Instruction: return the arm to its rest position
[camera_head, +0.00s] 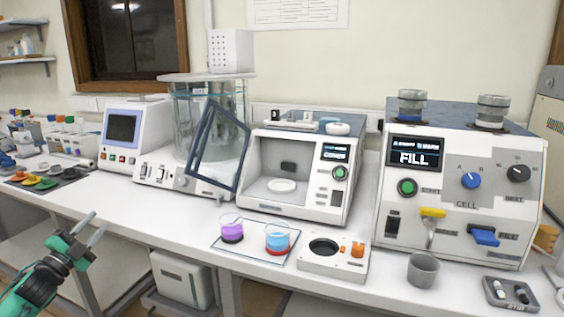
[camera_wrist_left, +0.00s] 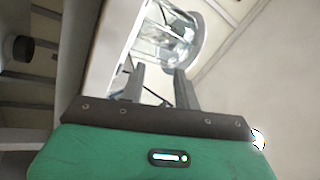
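My left gripper (camera_head: 90,229) is at the lower left in the head view, in front of and apart from the bench's front edge. It is green with two grey fingers, which stand apart with nothing between them. In the left wrist view my left gripper (camera_wrist_left: 160,85) shows its two dark fingers spread and empty, with the glass vessel (camera_wrist_left: 165,35) blurred beyond them. My right arm and gripper do not show in either view.
The white bench (camera_head: 150,205) carries a machine reading FILL (camera_head: 415,158), a chamber with its door open (camera_head: 285,175), two beakers on a tray (camera_head: 254,258), a grey cup (camera_head: 422,270) and a glass bath (camera_head: 208,120). A cabinet (camera_head: 180,278) stands below.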

